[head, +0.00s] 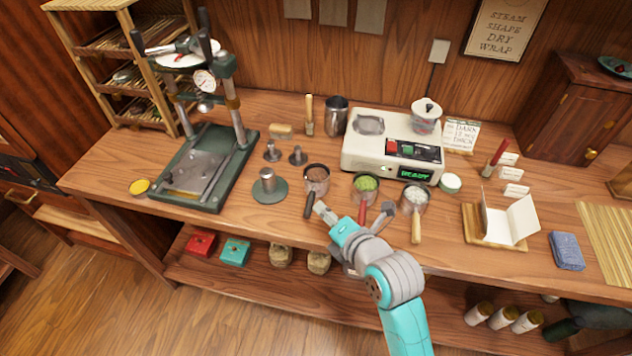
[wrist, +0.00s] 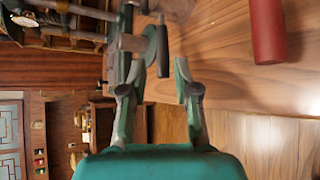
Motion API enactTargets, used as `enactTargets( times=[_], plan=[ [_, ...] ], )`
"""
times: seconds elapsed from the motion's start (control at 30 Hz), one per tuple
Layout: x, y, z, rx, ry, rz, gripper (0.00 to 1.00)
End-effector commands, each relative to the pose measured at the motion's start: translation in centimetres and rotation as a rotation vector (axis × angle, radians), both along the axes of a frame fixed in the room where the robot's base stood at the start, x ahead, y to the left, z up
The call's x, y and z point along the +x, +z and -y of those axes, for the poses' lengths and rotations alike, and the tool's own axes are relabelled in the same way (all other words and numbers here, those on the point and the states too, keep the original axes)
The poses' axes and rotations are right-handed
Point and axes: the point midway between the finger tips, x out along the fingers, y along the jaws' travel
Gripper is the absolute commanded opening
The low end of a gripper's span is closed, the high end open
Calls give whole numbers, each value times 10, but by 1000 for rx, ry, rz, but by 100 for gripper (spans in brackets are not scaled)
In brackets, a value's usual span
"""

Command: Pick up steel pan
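Three small metal pans with handles stand along the front of the bench. The left pan (head: 316,176) has a dark handle and brown contents. The middle pan (head: 366,186) has a red handle and green contents. The right pan (head: 414,199) has a pale wooden handle and whitish contents. I cannot tell which one is the steel pan. My gripper (head: 355,212) is open and empty, low at the bench's front edge by the dark and red handles. In the wrist view, the dark handle (wrist: 163,52) shows between the open fingers and the red handle (wrist: 267,30) lies to the right.
A white scale (head: 375,150) stands behind the pans. A green press (head: 205,165) and a weight on a round green base (head: 270,190) are to the left. A paper booklet (head: 508,222) and blue cloth (head: 566,250) lie right. A lower shelf holds boxes.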

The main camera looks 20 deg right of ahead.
Motion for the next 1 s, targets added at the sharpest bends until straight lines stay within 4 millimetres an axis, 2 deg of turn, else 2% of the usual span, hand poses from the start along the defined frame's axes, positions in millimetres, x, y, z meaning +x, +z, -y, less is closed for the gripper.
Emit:
enactTargets(
  times=[0.13, 0.43, 0.7, 1.0],
  plan=[
    [20, -9, -2, 0, 0, 0, 31],
    [40, -19, -4, 2, -1, 0, 31],
    [72, -34, -8, 2, 0, 1, 31],
    [78, -38, -9, 2, -2, 0, 31]
  ],
)
